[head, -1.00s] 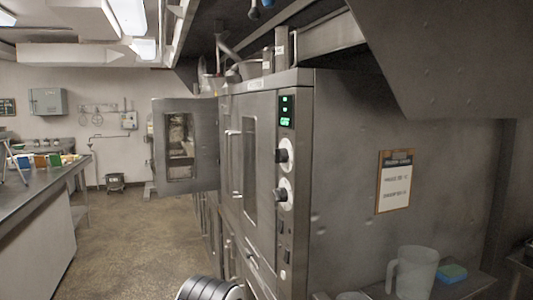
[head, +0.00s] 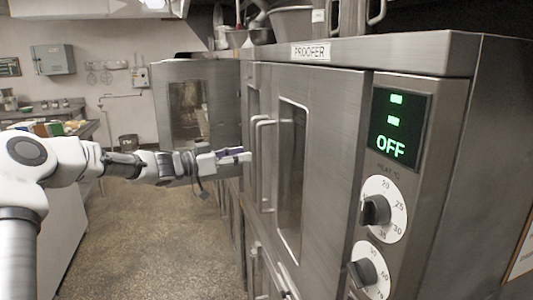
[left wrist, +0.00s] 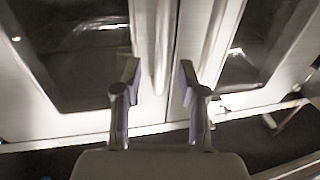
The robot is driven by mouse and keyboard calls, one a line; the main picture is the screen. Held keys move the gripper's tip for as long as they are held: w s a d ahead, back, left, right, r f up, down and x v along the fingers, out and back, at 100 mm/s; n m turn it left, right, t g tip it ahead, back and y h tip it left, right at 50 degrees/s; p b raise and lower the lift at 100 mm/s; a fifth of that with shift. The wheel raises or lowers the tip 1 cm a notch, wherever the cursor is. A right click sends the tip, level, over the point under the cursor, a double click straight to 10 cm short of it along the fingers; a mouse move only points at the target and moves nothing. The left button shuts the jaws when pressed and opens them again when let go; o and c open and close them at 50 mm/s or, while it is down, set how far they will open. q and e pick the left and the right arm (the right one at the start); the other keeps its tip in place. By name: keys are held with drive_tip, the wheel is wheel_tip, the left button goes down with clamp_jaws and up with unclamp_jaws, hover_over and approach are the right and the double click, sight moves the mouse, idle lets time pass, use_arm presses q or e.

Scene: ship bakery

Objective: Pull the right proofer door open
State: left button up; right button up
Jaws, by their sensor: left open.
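The right proofer door (head: 335,170) is a steel panel with a tall window and a vertical bar handle (head: 265,165) at its left edge. It looks closed. The left proofer door (head: 250,85) beside it also looks closed. My left gripper (head: 238,156) is open just left of the handles in the head view. In the left wrist view my left gripper (left wrist: 160,78) faces two doors with two bar handles. One handle (left wrist: 161,45) appears between the fingers; the other (left wrist: 213,45) is to the right. I cannot tell whether they touch. My right gripper is not in view.
The proofer's control panel (head: 401,125) reads OFF and has dials. Another cabinet door (head: 190,75) stands open beyond the proofer. A counter (head: 92,128) with containers is at the left. The floor (head: 170,255) between is clear.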

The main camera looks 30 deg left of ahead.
use_arm(q)
drive_tip(key=p+x, duration=0.1)
drive_tip(key=x, duration=0.5)
drive_tip(key=shift+w+f, duration=0.15)
drive_tip(key=shift+w, duration=0.05)
clamp_jaws()
drive_tip(key=shift+f, duration=0.1)
